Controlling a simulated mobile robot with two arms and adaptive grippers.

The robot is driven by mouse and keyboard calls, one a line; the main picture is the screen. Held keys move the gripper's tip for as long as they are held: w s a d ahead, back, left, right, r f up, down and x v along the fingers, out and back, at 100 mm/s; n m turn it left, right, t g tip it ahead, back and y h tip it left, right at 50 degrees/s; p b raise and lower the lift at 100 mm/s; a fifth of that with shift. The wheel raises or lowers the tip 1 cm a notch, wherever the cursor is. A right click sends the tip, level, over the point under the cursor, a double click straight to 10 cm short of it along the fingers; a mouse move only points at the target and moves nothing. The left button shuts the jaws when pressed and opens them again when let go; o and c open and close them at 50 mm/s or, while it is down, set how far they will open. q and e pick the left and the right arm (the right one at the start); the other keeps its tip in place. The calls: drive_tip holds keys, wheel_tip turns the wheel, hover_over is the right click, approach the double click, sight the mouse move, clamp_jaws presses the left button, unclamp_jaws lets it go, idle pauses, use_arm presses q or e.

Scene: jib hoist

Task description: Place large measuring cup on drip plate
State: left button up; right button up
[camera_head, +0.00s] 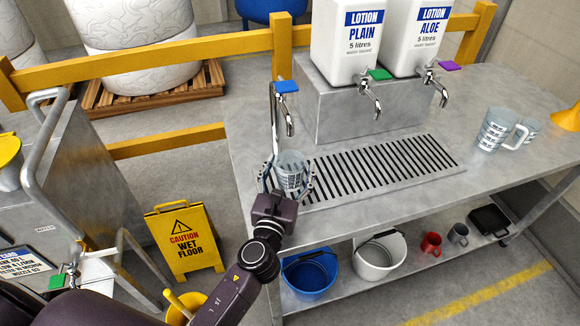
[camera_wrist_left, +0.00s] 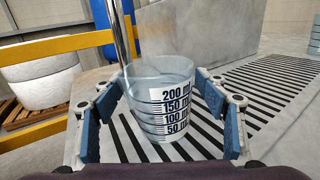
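A clear measuring cup (camera_head: 291,172) marked up to 200 ml appears to stand upright on the left end of the slotted drip plate (camera_head: 437,163), near the blue-handled tap. My left gripper (camera_head: 288,182) is open, with its fingers on either side of this cup. In the left wrist view, gaps show between the cup (camera_wrist_left: 165,95) and both blue finger pads. A larger-looking clear measuring cup with a handle (camera_head: 492,132) stands right of the plate, with another clear cup (camera_head: 531,127) behind it. My right gripper is not in view.
Two white lotion containers (camera_head: 346,58) with taps stand on a grey block behind the plate. A blue bucket (camera_head: 308,274), a white bucket (camera_head: 378,258) and mugs sit on the lower shelf. A yellow wet-floor sign (camera_head: 184,240) stands left of the table.

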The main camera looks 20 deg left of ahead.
use_arm(q)
drive_tip(key=shift+r, duration=0.3)
drive_tip(key=s, duration=0.3)
drive_tip(key=s+b, duration=0.1)
drive_tip(key=s, duration=0.3)
drive_tip(key=s+b, duration=0.1)
drive_tip(key=s, duration=0.3)
drive_tip(key=shift+s+d+f, duration=0.1)
drive_tip(key=shift+d+f, duration=0.15)
drive_tip(key=shift+d, duration=0.15)
drive_tip(key=shift+s+r, duration=0.1)
drive_tip(key=shift+s, duration=0.25)
